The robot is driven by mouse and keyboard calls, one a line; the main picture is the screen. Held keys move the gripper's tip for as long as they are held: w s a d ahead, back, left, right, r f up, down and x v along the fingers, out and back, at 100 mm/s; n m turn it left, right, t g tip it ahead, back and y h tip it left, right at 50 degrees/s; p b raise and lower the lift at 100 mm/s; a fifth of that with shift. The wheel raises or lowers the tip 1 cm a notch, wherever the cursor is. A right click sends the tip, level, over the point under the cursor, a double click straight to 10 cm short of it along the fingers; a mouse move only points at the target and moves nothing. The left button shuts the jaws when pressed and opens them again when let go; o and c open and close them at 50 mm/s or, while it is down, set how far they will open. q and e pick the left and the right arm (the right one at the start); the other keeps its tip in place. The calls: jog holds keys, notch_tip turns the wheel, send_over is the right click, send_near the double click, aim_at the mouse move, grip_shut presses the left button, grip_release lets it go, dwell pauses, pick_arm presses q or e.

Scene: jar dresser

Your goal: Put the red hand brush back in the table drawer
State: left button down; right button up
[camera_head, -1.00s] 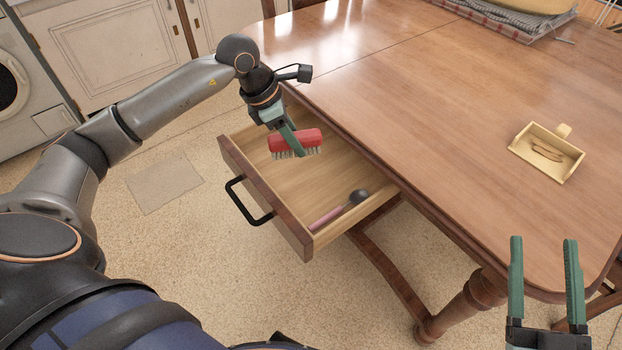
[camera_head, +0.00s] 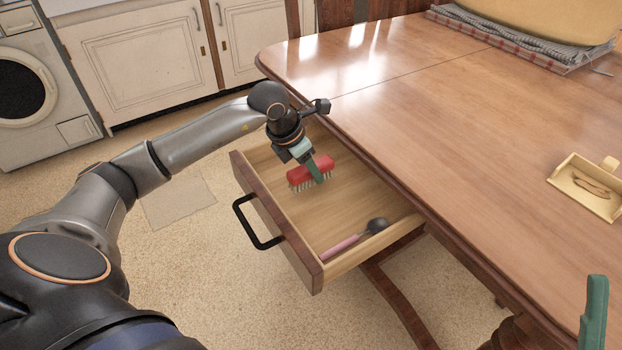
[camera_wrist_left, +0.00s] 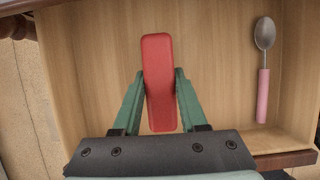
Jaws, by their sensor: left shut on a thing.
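The red hand brush (camera_head: 305,176) has pale bristles pointing down. My left gripper (camera_head: 318,170) is shut on it, and the brush is over the open table drawer (camera_head: 352,207), near its left end. I cannot tell whether the bristles touch the drawer floor. In the left wrist view the brush's red back (camera_wrist_left: 159,80) lies between the two green fingers (camera_wrist_left: 160,95), with bare drawer floor around it. At the right edge of the head view one finger of my right gripper (camera_head: 593,312) shows, with empty space beside it; its other finger is out of view.
A spoon with a pink handle (camera_head: 341,246) lies in the drawer's near right part; it also shows in the left wrist view (camera_wrist_left: 263,95). The wooden tabletop (camera_head: 450,130) overhangs the drawer's back. A yellow dustpan-like tray (camera_head: 573,183) stands on the table.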

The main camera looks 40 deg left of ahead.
pick_arm(q)
jog(key=shift+f, duration=1.3)
jog(key=shift+f+b, duration=0.15)
jog(key=shift+b, duration=0.2)
jog(key=shift+c, duration=2.2)
grip_release()
